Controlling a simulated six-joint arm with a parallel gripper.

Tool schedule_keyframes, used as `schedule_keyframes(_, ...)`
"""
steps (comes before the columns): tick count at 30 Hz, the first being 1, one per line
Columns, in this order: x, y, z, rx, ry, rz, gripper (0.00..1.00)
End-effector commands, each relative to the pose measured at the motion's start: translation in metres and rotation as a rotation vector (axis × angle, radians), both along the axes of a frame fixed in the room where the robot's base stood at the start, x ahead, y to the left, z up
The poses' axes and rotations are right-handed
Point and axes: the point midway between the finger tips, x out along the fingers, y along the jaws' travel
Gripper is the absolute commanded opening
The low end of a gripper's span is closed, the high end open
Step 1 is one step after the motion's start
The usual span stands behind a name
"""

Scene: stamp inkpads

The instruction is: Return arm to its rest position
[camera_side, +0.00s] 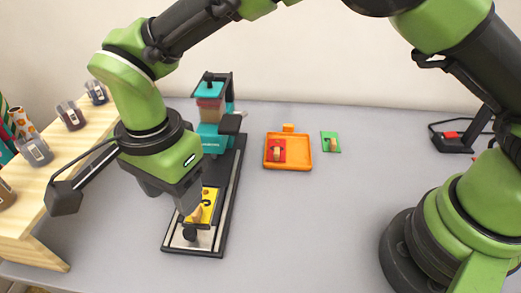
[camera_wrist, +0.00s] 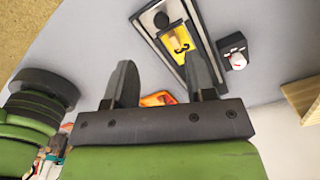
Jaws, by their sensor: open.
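My gripper (camera_wrist: 158,60) is open and empty in the wrist view, its two dark fingers wide apart. In the side view my gripper (camera_side: 182,198) hangs at the left, over or in front of the black-framed board (camera_side: 232,190), and its fingers are hard to make out. A yellow pad (camera_side: 208,207) with a dark mark lies on that board, partly hidden by my gripper. The yellow pad also shows in the wrist view (camera_wrist: 177,42), apart from the fingers.
A teal press (camera_side: 211,138) stands at the board's far end. An orange tray (camera_side: 288,163) holds a red pad, with a green pad (camera_side: 331,143) beside it. A wooden shelf (camera_side: 22,220) is at left, a red-button box (camera_side: 452,142) at right. The table's middle is clear.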

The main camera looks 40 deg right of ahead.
Motion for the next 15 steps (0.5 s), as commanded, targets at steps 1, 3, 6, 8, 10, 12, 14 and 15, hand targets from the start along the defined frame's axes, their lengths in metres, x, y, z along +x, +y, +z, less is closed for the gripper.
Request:
schedule_keyframes(1,0.003,-0.005,0.008,0.011,-0.007,0.008,0.5)
schedule_keyframes(3,0.007,-0.016,0.026,0.031,-0.023,0.034,0.5)
schedule_keyframes(6,0.013,-0.044,0.062,0.074,-0.063,0.099,0.5)
schedule_keyframes(8,0.013,-0.065,0.085,0.1,-0.095,0.15,0.5)
schedule_keyframes(10,0.01,-0.09,0.111,0.123,-0.14,0.209,0.5)
schedule_keyframes(12,0.002,-0.115,0.133,0.139,-0.189,0.27,0.5)
schedule_keyframes(14,-0.007,-0.136,0.149,0.147,-0.236,0.32,0.5)
schedule_keyframes(15,-0.014,-0.15,0.158,0.148,-0.267,0.354,0.5)
